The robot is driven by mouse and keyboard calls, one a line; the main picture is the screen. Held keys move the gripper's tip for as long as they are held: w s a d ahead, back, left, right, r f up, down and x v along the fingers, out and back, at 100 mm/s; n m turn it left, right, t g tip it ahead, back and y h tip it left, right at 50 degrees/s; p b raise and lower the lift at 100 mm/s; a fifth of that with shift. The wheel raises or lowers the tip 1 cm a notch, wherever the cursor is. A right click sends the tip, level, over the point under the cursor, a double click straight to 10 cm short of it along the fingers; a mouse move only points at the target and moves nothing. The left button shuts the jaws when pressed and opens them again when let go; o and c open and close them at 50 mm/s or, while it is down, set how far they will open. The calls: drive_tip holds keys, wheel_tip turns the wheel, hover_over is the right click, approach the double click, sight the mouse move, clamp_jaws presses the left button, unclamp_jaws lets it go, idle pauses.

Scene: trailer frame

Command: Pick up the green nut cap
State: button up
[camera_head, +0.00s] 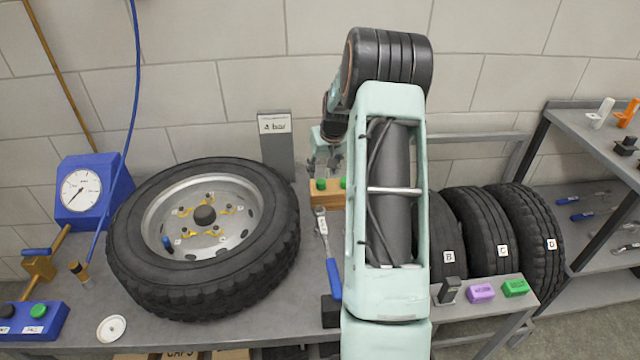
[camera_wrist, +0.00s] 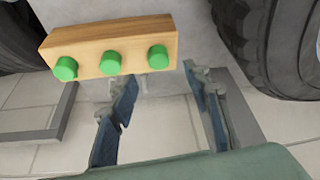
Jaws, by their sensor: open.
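Three green nut caps sit in a row on a wooden block (camera_wrist: 110,32). In the wrist view they are the left cap (camera_wrist: 65,69), the middle cap (camera_wrist: 110,63) and the right cap (camera_wrist: 157,57). In the head view, two green caps (camera_head: 321,184) show on the block (camera_head: 326,198), partly hidden by my arm. My gripper (camera_wrist: 160,84) is open and empty. In the wrist view its fingers are below and to the right of the block, apart from the caps. In the head view my gripper (camera_head: 326,160) is just above the block.
A large tyre on a rim (camera_head: 205,290) lies on the bench to the left. A blue-handled wrench (camera_head: 333,275) lies near the block. A grey post (camera_head: 278,150) marked "4 bar" stands behind. Upright tyres (camera_head: 485,235) stand at the right.

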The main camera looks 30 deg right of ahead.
sight(321, 182)
drive_tip(key=shift+p+x, duration=0.3)
drive_tip(key=shift+x, duration=3)
drive_tip(key=shift+s, duration=0.2)
drive_tip(key=c, duration=0.8)
